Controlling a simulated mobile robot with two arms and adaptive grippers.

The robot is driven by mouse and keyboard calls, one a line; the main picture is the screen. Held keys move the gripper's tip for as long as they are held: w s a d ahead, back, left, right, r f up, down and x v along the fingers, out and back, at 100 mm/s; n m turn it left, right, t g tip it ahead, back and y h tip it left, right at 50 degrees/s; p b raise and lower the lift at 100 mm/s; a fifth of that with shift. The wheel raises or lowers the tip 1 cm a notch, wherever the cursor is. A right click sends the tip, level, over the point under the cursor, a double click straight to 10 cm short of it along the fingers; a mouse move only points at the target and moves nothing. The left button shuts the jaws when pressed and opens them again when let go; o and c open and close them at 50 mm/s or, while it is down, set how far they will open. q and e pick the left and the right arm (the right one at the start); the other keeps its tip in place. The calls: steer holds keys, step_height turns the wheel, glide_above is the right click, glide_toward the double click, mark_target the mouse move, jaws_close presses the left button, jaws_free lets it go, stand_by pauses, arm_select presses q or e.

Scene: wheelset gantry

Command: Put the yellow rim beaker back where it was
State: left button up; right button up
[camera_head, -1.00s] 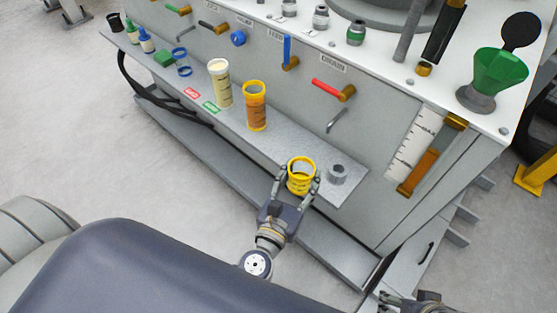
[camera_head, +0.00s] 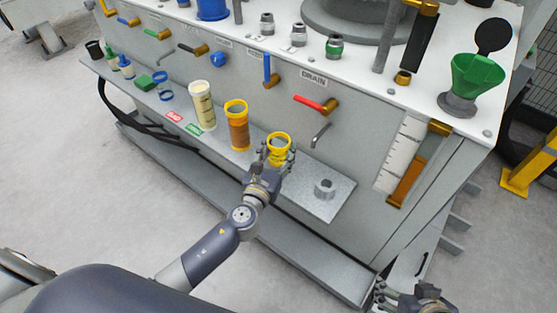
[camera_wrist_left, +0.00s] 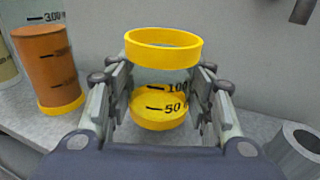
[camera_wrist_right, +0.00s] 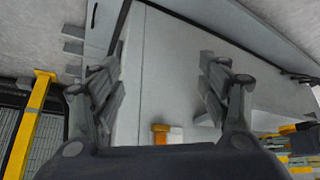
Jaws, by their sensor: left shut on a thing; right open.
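The yellow rim beaker (camera_head: 279,146) is a short clear beaker with yellow rim and base bands. My left gripper (camera_head: 275,152) is shut around it at the shelf's right part. In the left wrist view the beaker (camera_wrist_left: 163,48) stands upright between the fingers, with black marks of 50 and 100 on its side. I cannot tell whether its base touches the shelf (camera_head: 310,188). My right gripper (camera_head: 400,292) is open and empty at the lower right. In its wrist view, its fingers (camera_wrist_right: 160,95) are apart with nothing between them.
An orange-filled cylinder (camera_head: 238,128) and a cream-filled cylinder (camera_head: 202,106) stand left of the beaker. Above are the red drain lever (camera_head: 312,103) and a spout (camera_head: 320,136).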

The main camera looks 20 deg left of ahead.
mark_target(279, 160)
arm_select(q)
step_height(279, 160, down, 2)
steer(key=shift+f+b, duration=0.1)
steer(key=shift+b, duration=0.7)
steer(key=shift+f+b, duration=0.5)
steer(key=shift+f, duration=0.1)
arm_select(e)
steer(key=w+a+r+t+y, duration=0.2)
steer(key=w+a+r+t, duration=0.2)
steer(key=w+r+t, duration=0.3)
steer(key=w+r, duration=0.2)
steer(key=w, duration=0.1)
steer(key=shift+w, duration=0.1)
arm_select(q)
steer(key=shift+f, duration=0.1)
steer(key=o, duration=1.1)
arm_select(e)
steer(key=shift+w+a+r+t, duration=0.1)
steer(key=shift+w+r+t, duration=0.05)
steer(key=shift+r+t, duration=0.2)
